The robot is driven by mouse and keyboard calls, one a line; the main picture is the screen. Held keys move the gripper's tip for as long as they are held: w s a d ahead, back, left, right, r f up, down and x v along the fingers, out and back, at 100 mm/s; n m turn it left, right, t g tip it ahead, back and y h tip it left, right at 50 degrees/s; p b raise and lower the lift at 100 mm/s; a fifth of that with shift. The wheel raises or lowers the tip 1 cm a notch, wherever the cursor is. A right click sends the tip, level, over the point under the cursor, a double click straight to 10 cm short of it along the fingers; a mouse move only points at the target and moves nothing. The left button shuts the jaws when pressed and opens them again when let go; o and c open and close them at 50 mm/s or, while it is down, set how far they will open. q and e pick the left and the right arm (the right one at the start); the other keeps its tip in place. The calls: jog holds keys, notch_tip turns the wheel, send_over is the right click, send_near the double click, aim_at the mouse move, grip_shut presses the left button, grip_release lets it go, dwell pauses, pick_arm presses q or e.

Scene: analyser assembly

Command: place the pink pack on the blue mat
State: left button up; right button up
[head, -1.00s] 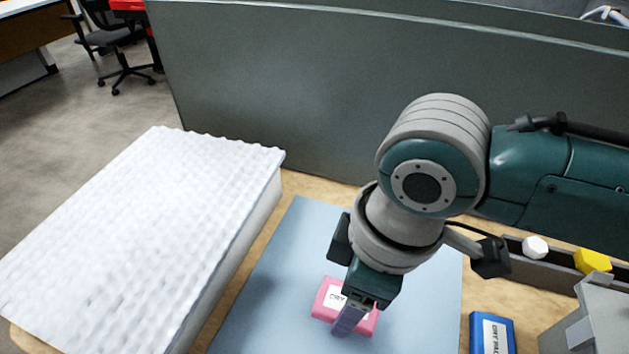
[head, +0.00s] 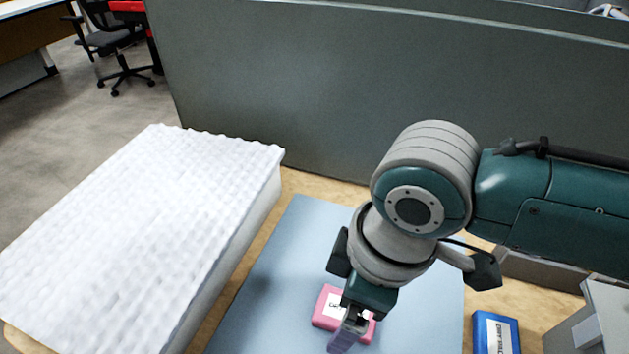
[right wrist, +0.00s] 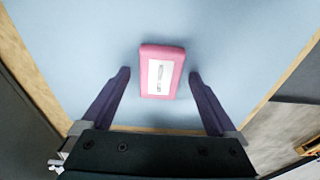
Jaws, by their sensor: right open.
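The pink pack (head: 328,308) with a white label lies flat on the blue mat (head: 300,240). In the right wrist view the pack (right wrist: 162,72) is surrounded by bare blue mat (right wrist: 240,45). My right gripper (head: 345,340) is open over the mat by the pack and hides part of it in the head view. In the right wrist view its two fingers (right wrist: 158,75) stand apart, one on each side of the pack's near end, with gaps between them and the pack. My left gripper is not in view.
A white bumpy foam block (head: 150,230) lies left of the mat. A blue pack (head: 495,333) lies on the wooden table right of the mat, beside a grey box (head: 605,315). A grey partition (head: 300,90) stands behind the table.

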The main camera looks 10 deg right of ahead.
jog(key=shift+r, duration=0.1)
notch_tip(320, 180, up, 12)
jog(key=s+d+p, duration=0.1)
jog(key=p, duration=0.3)
jog(key=s+a+m+t+y, duration=0.1)
jog(key=s+a+m+y, duration=0.15)
jog(key=s, duration=0.25)
jog(key=s+d+r+m+t+h, duration=0.1)
jog(key=s+d+m+h, duration=0.2)
jog(key=s+d+m, duration=0.3)
jog(key=d, duration=0.4)
jog(key=shift+d+m+t+h, duration=0.25)
jog(key=shift+m+t+h, duration=0.05)
jog(key=shift+m+h, duration=0.05)
jog(key=shift+s+r, duration=0.1)
jog(key=shift+r, duration=0.05)
notch_tip(320, 180, up, 47)
jog(key=p, duration=4.7)
